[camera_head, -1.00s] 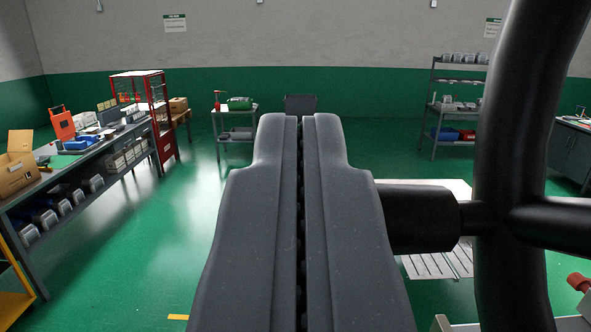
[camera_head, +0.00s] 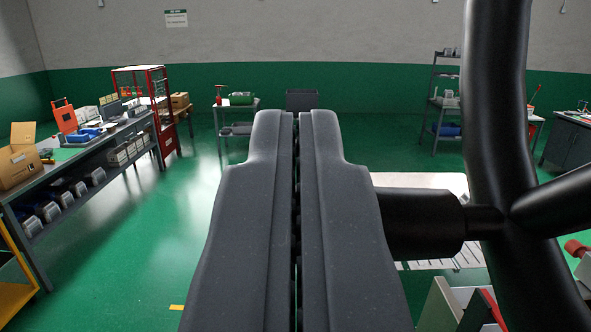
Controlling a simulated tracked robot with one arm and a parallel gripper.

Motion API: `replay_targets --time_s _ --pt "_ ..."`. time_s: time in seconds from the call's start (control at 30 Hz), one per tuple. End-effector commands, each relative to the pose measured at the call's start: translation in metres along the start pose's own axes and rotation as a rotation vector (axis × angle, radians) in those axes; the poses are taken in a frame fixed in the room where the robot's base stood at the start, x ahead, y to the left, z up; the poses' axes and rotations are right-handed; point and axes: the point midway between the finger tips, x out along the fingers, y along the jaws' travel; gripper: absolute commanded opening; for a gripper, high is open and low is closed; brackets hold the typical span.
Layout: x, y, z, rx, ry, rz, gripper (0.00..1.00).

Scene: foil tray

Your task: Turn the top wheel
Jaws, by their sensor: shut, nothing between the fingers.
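My gripper (camera_head: 297,125) fills the middle of the view, pointing away from the camera. Its two grey fingers lie side by side with only a thin dark seam between them, and it holds nothing. A large black wheel (camera_head: 492,100) stands at the right, its thick rim running from the top edge to the bottom edge. A spoke (camera_head: 560,205) runs up and right from the rim, out of the picture. A short black cylinder (camera_head: 420,222) joins the rim on the left and passes behind my right finger; I cannot tell whether they touch. Most of the wheel is outside the view.
A long workbench (camera_head: 75,190) with boxes and tools stands at the left, near a red rack (camera_head: 160,140). A small cart (camera_head: 235,128) and a grey shelf (camera_head: 433,115) stand at the back. Green floor (camera_head: 200,215) lies open between them.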

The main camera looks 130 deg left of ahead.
Motion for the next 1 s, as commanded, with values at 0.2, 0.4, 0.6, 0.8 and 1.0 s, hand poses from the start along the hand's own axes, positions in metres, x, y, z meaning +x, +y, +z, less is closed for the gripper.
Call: replay_targets --time_s 0.2,0.4,0.6,0.8,1.0 --pt "-0.011 0.002 0.005 -0.001 -0.008 0.016 0.00" --pt "-0.018 0.004 0.005 -0.004 -0.008 0.026 0.00" --pt "-0.021 0.004 0.005 -0.005 -0.006 0.028 0.00" --pt "-0.022 0.004 0.004 -0.005 -0.005 0.029 0.00" --pt "-0.022 0.004 0.004 -0.005 -0.005 0.029 0.00"
